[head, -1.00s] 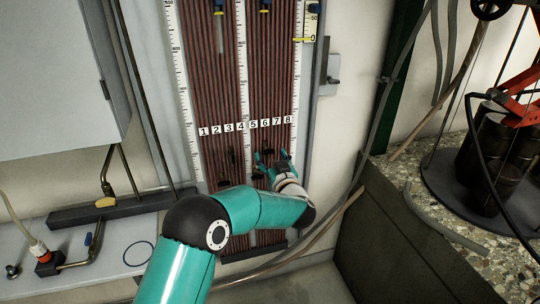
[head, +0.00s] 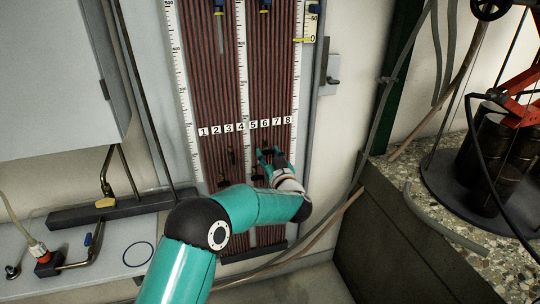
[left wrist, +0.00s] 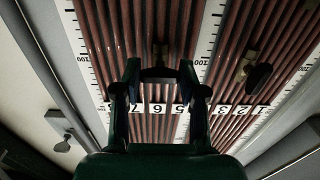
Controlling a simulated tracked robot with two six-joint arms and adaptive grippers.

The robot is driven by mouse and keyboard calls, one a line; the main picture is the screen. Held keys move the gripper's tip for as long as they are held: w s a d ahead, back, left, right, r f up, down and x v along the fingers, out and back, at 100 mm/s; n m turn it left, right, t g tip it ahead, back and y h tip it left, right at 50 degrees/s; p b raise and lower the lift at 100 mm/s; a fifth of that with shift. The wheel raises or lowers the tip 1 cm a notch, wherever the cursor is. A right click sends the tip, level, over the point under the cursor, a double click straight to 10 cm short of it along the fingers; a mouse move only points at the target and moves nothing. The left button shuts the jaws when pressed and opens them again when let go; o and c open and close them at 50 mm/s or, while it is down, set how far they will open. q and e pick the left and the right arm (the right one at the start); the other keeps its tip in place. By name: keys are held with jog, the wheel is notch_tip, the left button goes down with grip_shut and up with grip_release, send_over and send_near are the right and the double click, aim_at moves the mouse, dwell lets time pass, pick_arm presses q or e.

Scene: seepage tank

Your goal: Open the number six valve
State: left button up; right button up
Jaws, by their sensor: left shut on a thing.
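The tube board (head: 271,80) carries number labels one to eight, with the number six label (head: 265,124) right of centre. My left gripper (head: 269,154) is just below that label in the head view. In the left wrist view my left gripper (left wrist: 158,78) is shut on the dark handle of the number six valve (left wrist: 158,72), which lies crosswise between the fingers. The number six label (left wrist: 157,108) shows behind the fingers. In the head view the gripper hides most of this valve. My right gripper is not in view.
Another valve with a black handle (left wrist: 258,77) sits near labels two and three. A grey cabinet (head: 60,75) is at the left, a bench with fittings (head: 110,245) at the lower left. A dark-sided ledge (head: 400,240) stands at the right.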

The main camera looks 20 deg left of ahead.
pick_arm(q)
jog(key=shift+d, duration=0.15)
jog(key=n+b, duration=0.7)
jog(key=n, duration=0.2)
jog(key=shift+f+b, duration=0.15)
jog(key=shift+b, duration=0.2)
jog(key=n+b, duration=0.4)
jog(key=n, duration=0.1)
jog(key=shift+f+n, duration=0.1)
jog(key=shift+n, duration=0.2)
jog(key=n+b, duration=0.3)
jog(key=n, duration=0.1)
jog(key=shift+n, duration=0.3)
dwell(1.0)
jog(key=o, duration=1.1)
jog(key=shift+a, duration=0.2)
jog(key=shift+o, duration=0.2)
